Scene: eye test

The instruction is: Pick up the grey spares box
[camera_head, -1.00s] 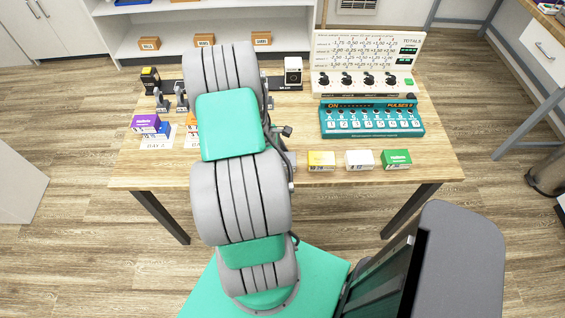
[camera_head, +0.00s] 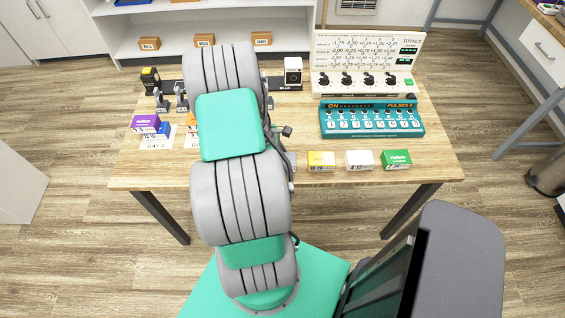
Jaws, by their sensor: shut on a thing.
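A small grey box edge (camera_head: 291,158) shows just right of my arm, at the left end of the row of small boxes near the table's front edge. It looks like the grey spares box, but my arm hides most of it and I cannot read a label. My gripper is hidden behind my own arm links, so its fingers and their contact with any box do not show.
On the wooden table (camera_head: 440,165) stand a yellow box (camera_head: 321,161), a white box (camera_head: 359,160) and a green box (camera_head: 396,159). Behind them are a teal pulse panel (camera_head: 372,119) and a dial panel (camera_head: 367,65). Purple boxes (camera_head: 146,123) stand at the left.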

